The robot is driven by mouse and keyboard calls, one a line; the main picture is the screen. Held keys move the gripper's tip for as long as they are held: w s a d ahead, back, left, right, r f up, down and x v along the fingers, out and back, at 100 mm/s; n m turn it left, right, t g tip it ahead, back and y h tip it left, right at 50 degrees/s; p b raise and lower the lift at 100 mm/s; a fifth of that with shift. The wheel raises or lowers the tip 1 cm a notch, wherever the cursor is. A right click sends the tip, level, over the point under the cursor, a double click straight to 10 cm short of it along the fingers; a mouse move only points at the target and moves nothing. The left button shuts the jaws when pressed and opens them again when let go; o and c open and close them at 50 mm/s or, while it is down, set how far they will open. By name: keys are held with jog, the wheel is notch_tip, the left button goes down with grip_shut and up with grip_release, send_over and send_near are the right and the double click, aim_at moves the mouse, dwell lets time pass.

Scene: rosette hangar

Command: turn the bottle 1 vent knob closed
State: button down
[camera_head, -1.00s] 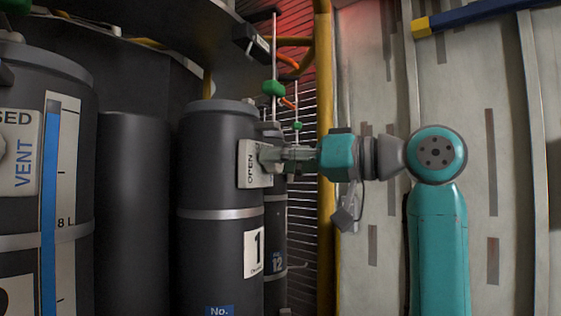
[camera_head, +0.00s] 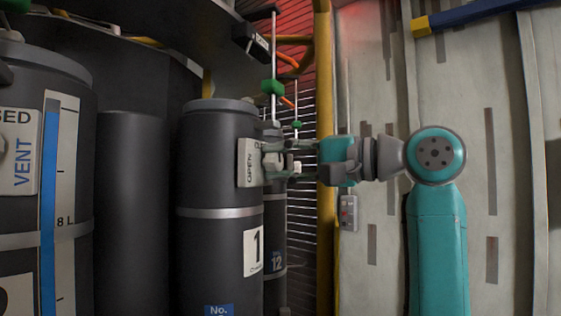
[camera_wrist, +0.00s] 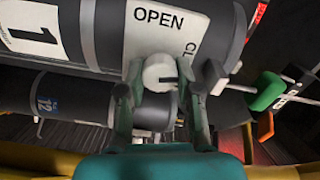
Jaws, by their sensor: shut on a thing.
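Bottle 1 (camera_head: 215,160) is a dark grey cylinder with a metal band and a white "1" label. The wrist view shows the plate (camera_wrist: 172,25) with OPEN and the letters "CL" cut off. The round white vent knob (camera_wrist: 157,71) has a dark bar pointing right in that view. My gripper (camera_head: 268,160) reaches the plate from the right. In the wrist view my gripper (camera_wrist: 161,82) has one finger on each side of the knob and is shut on it.
A second bottle (camera_head: 277,235) marked 12 stands behind bottle 1. A large cylinder with a VENT plate (camera_head: 20,165) is at the left. Green-handled valves (camera_head: 273,87) hang on rods above. A yellow post (camera_head: 324,230) stands close by my wrist.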

jog(key=shift+f+m, duration=0.1)
jog(key=shift+m, duration=1.5)
jog(key=c, duration=0.8)
grip_release()
jog(key=shift+o, duration=0.2)
jog(key=shift+d, duration=0.1)
jog(key=v, duration=1.1)
jog(key=shift+s+d, duration=0.15)
jog(key=shift+d, duration=0.25)
